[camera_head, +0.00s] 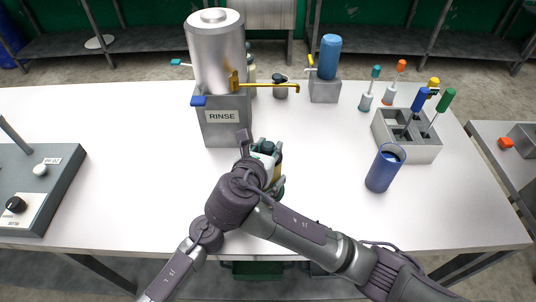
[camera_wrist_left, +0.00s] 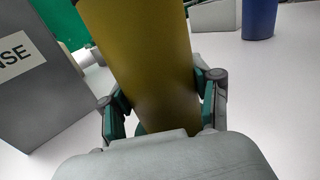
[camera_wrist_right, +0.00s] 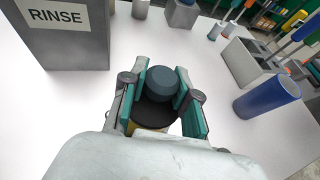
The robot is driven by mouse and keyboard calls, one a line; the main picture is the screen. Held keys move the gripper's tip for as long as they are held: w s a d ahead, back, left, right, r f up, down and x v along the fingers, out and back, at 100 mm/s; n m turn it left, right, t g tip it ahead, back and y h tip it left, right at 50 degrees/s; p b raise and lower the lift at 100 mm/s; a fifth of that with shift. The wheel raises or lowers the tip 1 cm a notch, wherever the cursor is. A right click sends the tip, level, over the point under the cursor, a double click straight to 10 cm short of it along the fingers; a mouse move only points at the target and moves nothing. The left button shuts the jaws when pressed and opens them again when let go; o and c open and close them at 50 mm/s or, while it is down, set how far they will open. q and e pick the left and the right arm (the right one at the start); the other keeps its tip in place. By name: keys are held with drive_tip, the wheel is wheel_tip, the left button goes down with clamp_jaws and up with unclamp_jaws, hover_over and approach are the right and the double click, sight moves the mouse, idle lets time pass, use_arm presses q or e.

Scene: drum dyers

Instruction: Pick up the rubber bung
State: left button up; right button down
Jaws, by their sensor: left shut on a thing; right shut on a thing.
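The rubber bung is a dark teal, rounded plug (camera_wrist_right: 172,82), seen in the right wrist view above a black disc-like top (camera_wrist_right: 153,116). It also shows in the head view (camera_head: 268,147). My right gripper (camera_wrist_right: 163,100) is shut on it, one finger on each side. Below is a yellow-olive cylinder (camera_wrist_left: 145,60), large in the left wrist view; a sliver of it shows in the head view (camera_head: 278,171). My left gripper (camera_wrist_left: 162,108) is shut around this cylinder. I cannot tell whether the bung is seated in it. My arms hide much of both in the head view.
A grey RINSE stand (camera_head: 222,132) with a metal tank (camera_head: 216,55) and brass tap stands just behind left. A blue cup (camera_head: 384,170) and a grey rack (camera_head: 424,150) with coloured-handled tools are at right. A control box (camera_head: 50,180) is far left. White table between is clear.

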sight(268, 143)
drive_tip(key=shift+r, duration=0.15)
wheel_tip(268, 143, up, 10)
drive_tip(key=shift+f, duration=0.1)
idle(0.4)
use_arm(q)
drive_tip(key=o, duration=1.4)
drive_tip(key=shift+o, duration=0.2)
drive_tip(key=v, duration=1.2)
